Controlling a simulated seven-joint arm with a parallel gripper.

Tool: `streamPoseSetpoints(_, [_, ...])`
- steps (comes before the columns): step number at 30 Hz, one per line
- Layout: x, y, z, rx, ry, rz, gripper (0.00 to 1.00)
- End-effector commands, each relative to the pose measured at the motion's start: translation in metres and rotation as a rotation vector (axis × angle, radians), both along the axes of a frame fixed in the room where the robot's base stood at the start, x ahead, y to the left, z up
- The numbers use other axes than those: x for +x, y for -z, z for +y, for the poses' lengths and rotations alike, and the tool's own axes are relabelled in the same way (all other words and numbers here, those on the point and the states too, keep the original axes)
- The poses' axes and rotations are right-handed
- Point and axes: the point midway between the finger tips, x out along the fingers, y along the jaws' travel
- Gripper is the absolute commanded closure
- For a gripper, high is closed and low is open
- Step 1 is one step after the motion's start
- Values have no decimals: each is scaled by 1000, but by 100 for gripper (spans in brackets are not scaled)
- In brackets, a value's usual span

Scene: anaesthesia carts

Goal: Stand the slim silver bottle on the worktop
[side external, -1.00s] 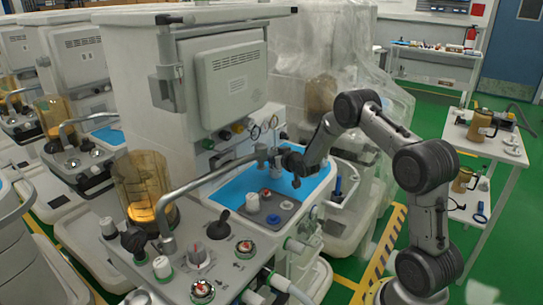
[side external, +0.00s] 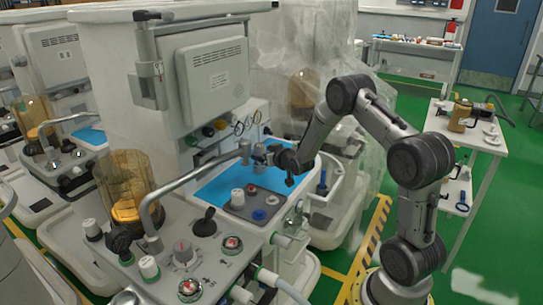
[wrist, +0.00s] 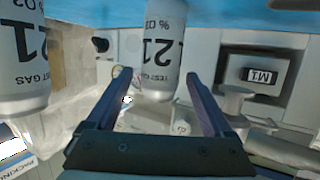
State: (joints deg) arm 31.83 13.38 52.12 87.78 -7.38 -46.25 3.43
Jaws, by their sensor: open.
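In the wrist view a slim silver bottle (wrist: 163,50) lettered "21 TEST GAS" lies between the two dark fingers of my gripper (wrist: 160,76). The fingers are apart, one on each side of it, and I cannot tell whether either touches it. The lettering is upside down in this view. In the side view my gripper (side external: 262,156) is over the far part of the blue worktop (side external: 215,186), where the bottle is too small to make out clearly.
A second silver bottle with like lettering (wrist: 22,60) is at the left of the wrist view. A curved metal pipe (side external: 195,172) runs close to my gripper. A grey panel with knobs (side external: 258,204) lies on the worktop's near side. Blue surface left of it looks clear.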

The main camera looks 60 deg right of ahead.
Motion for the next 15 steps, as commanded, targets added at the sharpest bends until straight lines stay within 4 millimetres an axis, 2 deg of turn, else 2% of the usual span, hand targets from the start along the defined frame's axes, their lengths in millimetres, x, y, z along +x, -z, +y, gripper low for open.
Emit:
streamPoseSetpoints(3, [-21,-8,10,-1,1,-1,14])
streamPoseSetpoints(9, [-47,-17,23,-1,1,-1,14])
streamPoseSetpoints(15, [-61,-21,30,0,0,-1,14])
